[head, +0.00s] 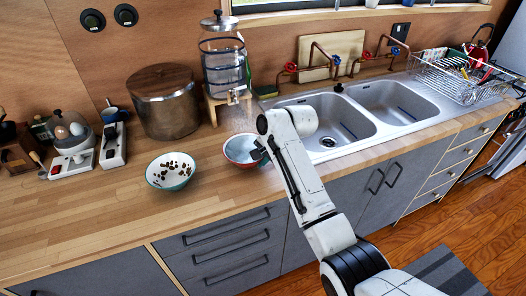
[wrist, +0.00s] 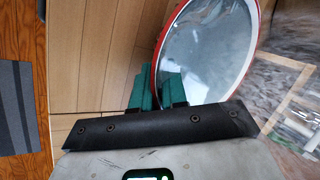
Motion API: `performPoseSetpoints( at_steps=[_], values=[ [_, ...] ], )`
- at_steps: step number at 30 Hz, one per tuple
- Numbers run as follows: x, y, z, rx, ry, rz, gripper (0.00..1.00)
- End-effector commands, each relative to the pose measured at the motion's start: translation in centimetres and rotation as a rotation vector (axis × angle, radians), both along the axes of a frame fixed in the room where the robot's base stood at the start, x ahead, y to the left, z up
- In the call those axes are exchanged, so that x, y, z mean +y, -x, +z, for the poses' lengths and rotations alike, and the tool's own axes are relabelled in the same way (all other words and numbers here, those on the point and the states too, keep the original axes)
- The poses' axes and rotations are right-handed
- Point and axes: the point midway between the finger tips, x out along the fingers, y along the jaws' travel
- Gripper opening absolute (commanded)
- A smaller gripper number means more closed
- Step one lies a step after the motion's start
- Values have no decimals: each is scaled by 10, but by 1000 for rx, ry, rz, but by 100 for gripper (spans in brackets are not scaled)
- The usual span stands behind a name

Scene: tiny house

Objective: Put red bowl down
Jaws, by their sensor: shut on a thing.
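The red bowl (head: 238,147) is at the counter, left of the sink, with a red outside and a pale grey-blue inside. My gripper (head: 262,152) is shut on its right rim. In the wrist view the green fingers (wrist: 158,90) pinch the edge of the bowl (wrist: 207,50), whose red rim shows. The bowl looks close to the worktop; I cannot tell whether it touches. Part of its right side is hidden by my gripper.
A teal-rimmed bowl (head: 171,171) with small brown pieces stands to the left. A water dispenser (head: 224,68) on a wooden stand and a large pot (head: 163,101) are behind. The sink (head: 334,120) is to the right. The worktop at the left front (head: 90,215) is bare.

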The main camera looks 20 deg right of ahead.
Motion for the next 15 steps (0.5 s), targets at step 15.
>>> performPoseSetpoints(
  at_steps=[15],
  values=[
    [0,-1,-8,-6,0,-1,0]
  ],
)
